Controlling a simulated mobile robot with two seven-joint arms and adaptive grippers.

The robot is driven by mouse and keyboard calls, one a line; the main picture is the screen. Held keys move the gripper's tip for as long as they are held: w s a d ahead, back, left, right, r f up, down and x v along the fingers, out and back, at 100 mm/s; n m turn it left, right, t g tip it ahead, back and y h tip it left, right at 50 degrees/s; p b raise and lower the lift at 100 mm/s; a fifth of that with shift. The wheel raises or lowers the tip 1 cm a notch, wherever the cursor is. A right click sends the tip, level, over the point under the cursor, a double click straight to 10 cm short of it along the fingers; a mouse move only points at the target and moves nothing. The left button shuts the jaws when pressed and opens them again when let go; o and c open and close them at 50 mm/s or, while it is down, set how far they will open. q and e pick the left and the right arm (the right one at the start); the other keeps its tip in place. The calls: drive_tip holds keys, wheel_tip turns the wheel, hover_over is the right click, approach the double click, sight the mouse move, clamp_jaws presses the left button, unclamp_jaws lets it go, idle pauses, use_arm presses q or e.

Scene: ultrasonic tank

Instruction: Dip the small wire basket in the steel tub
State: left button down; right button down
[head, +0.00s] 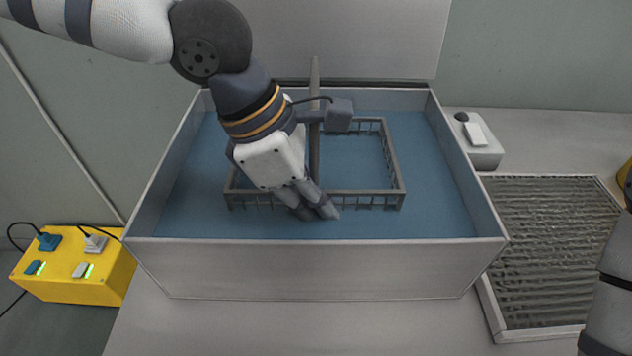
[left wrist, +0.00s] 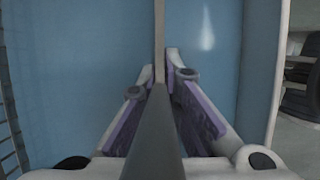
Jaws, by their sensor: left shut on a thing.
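The steel tub (head: 330,268) stands in the middle of the head view with blue liquid inside. The small wire basket (head: 397,172) is within the tub walls, its slatted rim showing and blue inside it. How deep its floor sits I cannot tell. Its grey handle (head: 315,75) rises across the basket. My left gripper (head: 318,207) reaches down over the tub and is shut on the handle. In the left wrist view the handle (left wrist: 157,125) runs between the two fingers (left wrist: 160,85). My right gripper is out of view.
A wire-mesh draining tray (head: 545,245) lies right of the tub, with a small white device (head: 478,140) behind it. A yellow power box (head: 75,265) with plugs and cables sits at left. A panel (head: 345,35) stands behind the tub.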

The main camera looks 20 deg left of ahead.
sight(316, 138)
use_arm(q)
drive_tip(key=shift+f, duration=2.9)
drive_tip(key=shift+r, duration=0.1)
drive_tip(key=shift+r, duration=8)
